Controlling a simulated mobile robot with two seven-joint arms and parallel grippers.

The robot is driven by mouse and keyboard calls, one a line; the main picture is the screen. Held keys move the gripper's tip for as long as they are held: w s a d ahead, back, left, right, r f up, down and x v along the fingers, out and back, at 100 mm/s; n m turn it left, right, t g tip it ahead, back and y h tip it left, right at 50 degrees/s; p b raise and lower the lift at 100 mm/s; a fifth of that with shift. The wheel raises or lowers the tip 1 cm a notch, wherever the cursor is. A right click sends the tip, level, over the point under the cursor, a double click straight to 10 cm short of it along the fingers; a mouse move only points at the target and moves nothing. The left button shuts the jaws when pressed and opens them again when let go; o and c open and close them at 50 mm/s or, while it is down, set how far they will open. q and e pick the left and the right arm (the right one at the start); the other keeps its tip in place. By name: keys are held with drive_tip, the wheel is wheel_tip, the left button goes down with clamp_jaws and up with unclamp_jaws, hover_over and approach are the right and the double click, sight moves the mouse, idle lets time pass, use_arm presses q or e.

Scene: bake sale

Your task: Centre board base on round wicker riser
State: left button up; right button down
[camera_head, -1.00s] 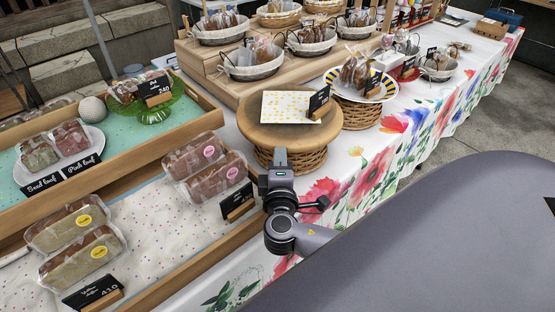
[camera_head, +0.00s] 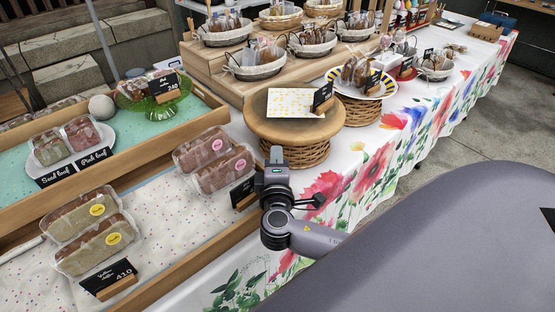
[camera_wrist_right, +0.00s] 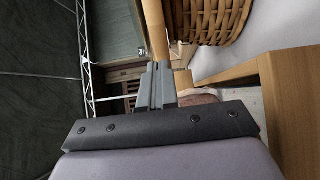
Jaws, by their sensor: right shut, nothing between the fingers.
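The board base, a round wooden board (camera_head: 261,126), lies flat on the round wicker riser (camera_head: 309,156). Its rim overhangs the riser at left, right and front; I cannot tell whether it is exactly centred, as the riser's back is hidden. My right gripper (camera_head: 276,154) is shut and empty at the board's front edge, in front of the riser. In the right wrist view, the shut fingers (camera_wrist_right: 156,84) point toward the board's edge (camera_wrist_right: 152,22), with the wicker (camera_wrist_right: 212,14) to its right. Contact with the board is unclear. My left gripper is not in view.
A patterned paper sheet (camera_head: 289,103) and a price sign (camera_head: 322,98) are on the board. A striped plate (camera_head: 381,90) on another wicker riser (camera_head: 359,113) stands close at right. Wrapped loaves (camera_head: 224,170) and a black sign (camera_head: 242,192) are close at left.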

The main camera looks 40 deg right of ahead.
drive_tip(key=shift+a, duration=0.2)
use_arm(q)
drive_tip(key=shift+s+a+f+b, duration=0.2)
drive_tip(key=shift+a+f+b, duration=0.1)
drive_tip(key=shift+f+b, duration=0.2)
use_arm(e)
drive_tip(key=v, duration=1)
drive_tip(key=shift+a, duration=0.15)
drive_tip(key=c, duration=1.8)
unclamp_jaws()
